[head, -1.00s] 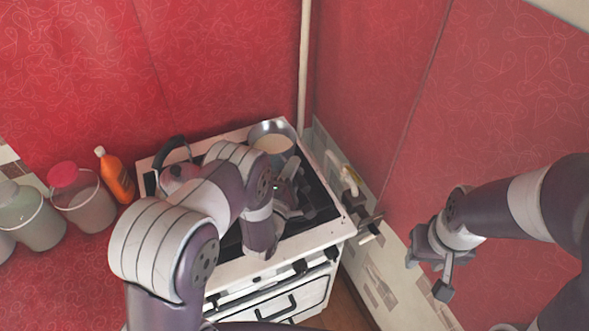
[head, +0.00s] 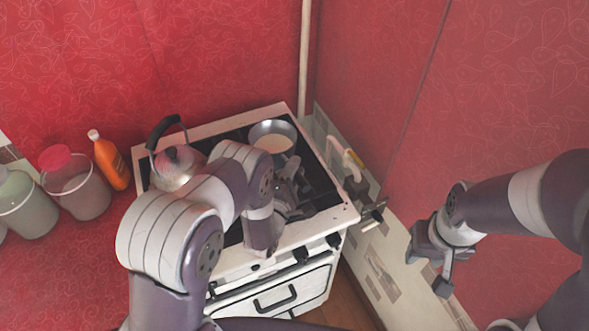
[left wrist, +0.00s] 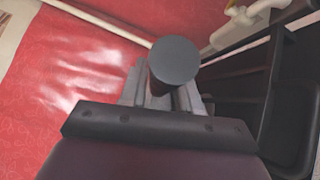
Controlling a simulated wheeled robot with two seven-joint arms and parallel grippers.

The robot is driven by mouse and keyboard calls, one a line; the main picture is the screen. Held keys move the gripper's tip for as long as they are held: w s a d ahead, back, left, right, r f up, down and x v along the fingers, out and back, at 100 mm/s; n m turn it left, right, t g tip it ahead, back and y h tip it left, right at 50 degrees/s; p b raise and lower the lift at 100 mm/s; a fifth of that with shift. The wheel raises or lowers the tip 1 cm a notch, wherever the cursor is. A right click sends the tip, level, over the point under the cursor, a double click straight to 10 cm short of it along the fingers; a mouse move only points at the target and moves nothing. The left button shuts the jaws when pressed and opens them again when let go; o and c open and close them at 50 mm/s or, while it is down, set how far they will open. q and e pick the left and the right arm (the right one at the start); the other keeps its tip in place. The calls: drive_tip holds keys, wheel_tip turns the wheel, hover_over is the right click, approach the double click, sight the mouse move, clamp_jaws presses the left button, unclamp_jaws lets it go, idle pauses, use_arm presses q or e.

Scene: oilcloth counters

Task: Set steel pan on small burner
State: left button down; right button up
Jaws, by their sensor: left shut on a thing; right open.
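The steel pan (head: 272,127) is over the back right part of the stove (head: 330,216), with a pale area inside it. My left gripper (head: 291,186) is just in front of the pan, shut on its handle. In the left wrist view the round dark end of the pan's handle (left wrist: 174,60) shows between the fingers. I cannot tell whether the pan touches the stove top or hangs above it. The small burner cannot be made out; my left arm and the pan cover much of the stove. My right gripper (head: 432,262) is open and empty, right of the stove.
A steel kettle (head: 176,166) with a black handle stands at the stove's left. An orange bottle (head: 110,163) and several jars stand further left. Red walls rise behind and at right. A narrow counter (head: 385,275) with small items runs along the stove's right side.

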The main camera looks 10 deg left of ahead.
use_arm(q)
drive_tip(key=shift+w+f+b, duration=0.1)
drive_tip(key=shift+f+b, duration=0.25)
drive_tip(key=shift+b, duration=0.1)
drive_tip(key=c, duration=0.7)
unclamp_jaws()
drive_tip(key=shift+s+f, duration=0.2)
drive_tip(key=shift+s, duration=0.05)
drive_tip(key=shift+s+f, duration=0.1)
drive_tip(key=shift+s, duration=0.15)
drive_tip(key=b+v, duration=0.2)
drive_tip(key=v, duration=1)
